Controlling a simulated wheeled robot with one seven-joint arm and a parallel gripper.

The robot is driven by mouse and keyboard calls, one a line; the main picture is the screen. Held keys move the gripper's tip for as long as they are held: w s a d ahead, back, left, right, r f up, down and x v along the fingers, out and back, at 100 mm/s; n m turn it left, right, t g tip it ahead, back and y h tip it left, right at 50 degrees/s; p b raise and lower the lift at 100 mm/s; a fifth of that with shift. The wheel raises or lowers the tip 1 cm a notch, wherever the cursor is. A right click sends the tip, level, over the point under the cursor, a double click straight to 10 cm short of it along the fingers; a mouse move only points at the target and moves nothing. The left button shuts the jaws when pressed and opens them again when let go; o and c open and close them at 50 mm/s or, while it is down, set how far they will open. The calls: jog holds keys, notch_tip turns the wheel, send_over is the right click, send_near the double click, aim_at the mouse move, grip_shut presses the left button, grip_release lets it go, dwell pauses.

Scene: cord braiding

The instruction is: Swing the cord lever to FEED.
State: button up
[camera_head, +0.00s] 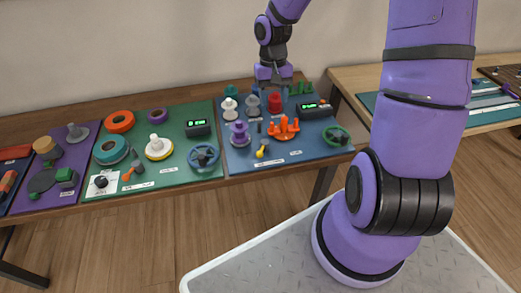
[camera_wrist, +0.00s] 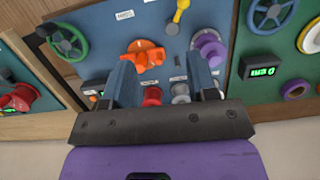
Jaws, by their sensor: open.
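A small yellow lever (camera_head: 262,149) stands near the front edge of the blue panel; it also shows at the top of the wrist view (camera_wrist: 180,12). It looks like the cord lever, but the labels are too small to read, so its setting cannot be told. My gripper (camera_head: 276,84) hangs over the back part of the blue panel, well behind the lever. In the wrist view my gripper (camera_wrist: 162,66) has its two fingers spread apart with nothing held between them.
Red (camera_head: 274,103) and grey (camera_head: 252,106) spools stand near my gripper. A green handwheel (camera_head: 336,135) is at the right; a green panel (camera_head: 178,172) adjoins on the left.

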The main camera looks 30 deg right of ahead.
aim_at(260, 151)
jog(key=a+f+y, duration=0.1)
jog(key=f, duration=0.5)
jog(key=a+f+m+y, duration=0.1)
jog(key=a+f, duration=0.1)
jog(key=f, duration=0.5)
jog(key=a+f+y, duration=0.1)
jog(key=f, duration=0.5)
jog(key=shift+s+a+f+g, duration=0.25)
jog(key=shift+s+a+g, duration=0.1)
jog(key=shift+s+g, duration=0.05)
